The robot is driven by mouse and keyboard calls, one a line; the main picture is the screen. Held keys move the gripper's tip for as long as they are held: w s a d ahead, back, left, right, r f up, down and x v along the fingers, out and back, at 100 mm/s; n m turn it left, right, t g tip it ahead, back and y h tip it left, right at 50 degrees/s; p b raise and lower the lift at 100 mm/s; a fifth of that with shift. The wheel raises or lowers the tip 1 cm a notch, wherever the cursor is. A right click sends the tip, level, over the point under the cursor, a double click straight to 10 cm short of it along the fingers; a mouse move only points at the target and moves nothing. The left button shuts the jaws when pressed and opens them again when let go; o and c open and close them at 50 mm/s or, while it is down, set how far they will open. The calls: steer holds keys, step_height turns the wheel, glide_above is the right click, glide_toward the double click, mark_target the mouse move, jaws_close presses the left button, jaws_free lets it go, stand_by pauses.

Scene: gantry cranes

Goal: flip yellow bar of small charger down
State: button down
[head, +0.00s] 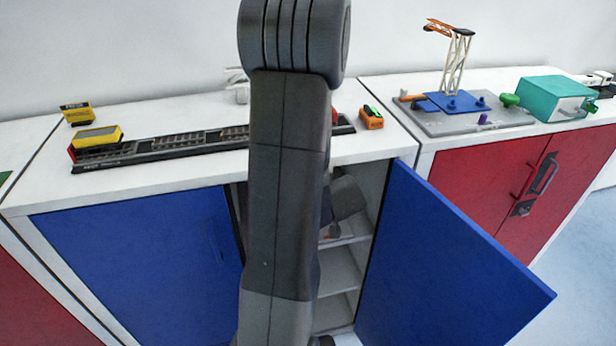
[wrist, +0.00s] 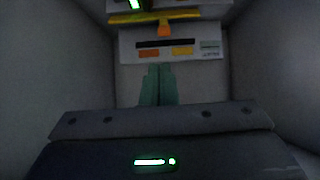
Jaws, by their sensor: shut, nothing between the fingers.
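In the wrist view, a white charger-like unit (wrist: 130,45) stands inside a dim compartment, with a dark slot and small orange and yellow labels on its front. A yellow bar (wrist: 140,19) runs across it near the top of the picture, with an orange piece (wrist: 165,29) at its middle. My gripper (wrist: 160,69) is shut and empty, its greenish fingers pointing at the unit's front, below the bar in the picture. I cannot tell whether the fingertips touch the unit. In the head view my arm hides most of the compartment opening.
The right blue door (head: 450,255) of the cabinet stands wide open; the left blue door (head: 140,265) looks closed. Shelves (head: 338,270) show inside. On top are a rail track (head: 180,142), yellow blocks (head: 98,136) and an orange device (head: 371,118). Compartment walls (wrist: 70,60) flank my gripper.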

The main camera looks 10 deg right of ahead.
steer(key=shift+w, duration=0.4)
steer(key=shift+f, duration=0.15)
steer(key=x, duration=1)
steer(key=shift+w, duration=0.1)
steer(key=shift+b, duration=0.3)
steer(key=shift+s+t+b, duration=0.25)
steer(key=shift+t+b, duration=0.15)
steer(key=shift+b, duration=0.2)
